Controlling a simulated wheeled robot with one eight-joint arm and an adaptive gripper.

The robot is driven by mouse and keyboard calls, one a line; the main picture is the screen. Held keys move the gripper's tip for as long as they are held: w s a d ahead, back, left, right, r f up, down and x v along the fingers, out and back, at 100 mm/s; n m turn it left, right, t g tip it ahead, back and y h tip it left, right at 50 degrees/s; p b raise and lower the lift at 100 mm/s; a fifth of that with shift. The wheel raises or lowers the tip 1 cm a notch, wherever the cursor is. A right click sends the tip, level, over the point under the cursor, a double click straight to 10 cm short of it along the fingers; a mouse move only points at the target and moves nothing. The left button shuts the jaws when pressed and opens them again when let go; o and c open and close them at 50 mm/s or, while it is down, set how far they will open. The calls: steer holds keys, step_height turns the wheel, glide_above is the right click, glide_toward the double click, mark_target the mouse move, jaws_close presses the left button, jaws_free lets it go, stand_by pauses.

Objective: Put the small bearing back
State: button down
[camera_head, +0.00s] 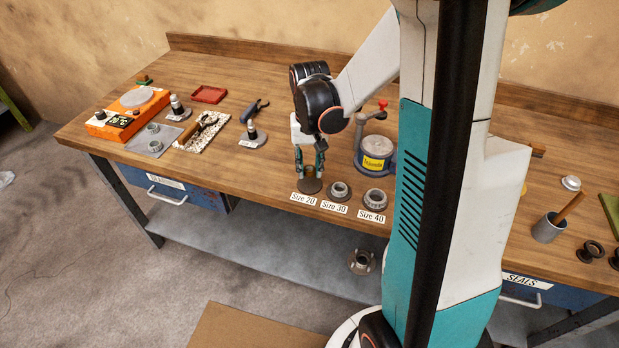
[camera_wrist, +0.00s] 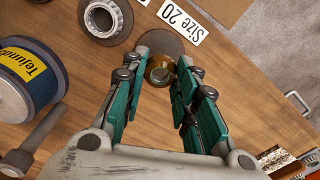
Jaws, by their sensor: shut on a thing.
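My gripper (camera_head: 309,167) points down over the round dark pad (camera_head: 311,188) behind the Size 20 label (camera_head: 303,199). In the wrist view, my gripper (camera_wrist: 162,62) is shut on the small bearing (camera_wrist: 160,74), a brass-coloured ring between the fingertips. The small bearing is over the near part of the dark pad (camera_wrist: 160,42); I cannot tell whether it touches the pad. The fingers hide part of it. A medium bearing (camera_head: 340,190) sits on the pad at the Size 30 label (camera_head: 334,208), and a larger one (camera_head: 375,197) at Size 40 (camera_head: 371,215).
A blue and yellow grease pot (camera_head: 377,160) with a red-topped lever stands close right of my gripper. Further left are an orange box (camera_head: 128,112), a red tray (camera_head: 209,94) and tools. Bare wood lies left of the pads; the table's front edge is close.

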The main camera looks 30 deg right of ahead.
mark_target(310, 184)
steer(key=shift+f+b, duration=0.7)
steer(key=shift+f, duration=1.4)
steer(key=shift+f, duration=0.1)
steer(key=c, duration=1.3)
jaws_free()
step_height(310, 184, up, 12)
steer(key=p, duration=0.4)
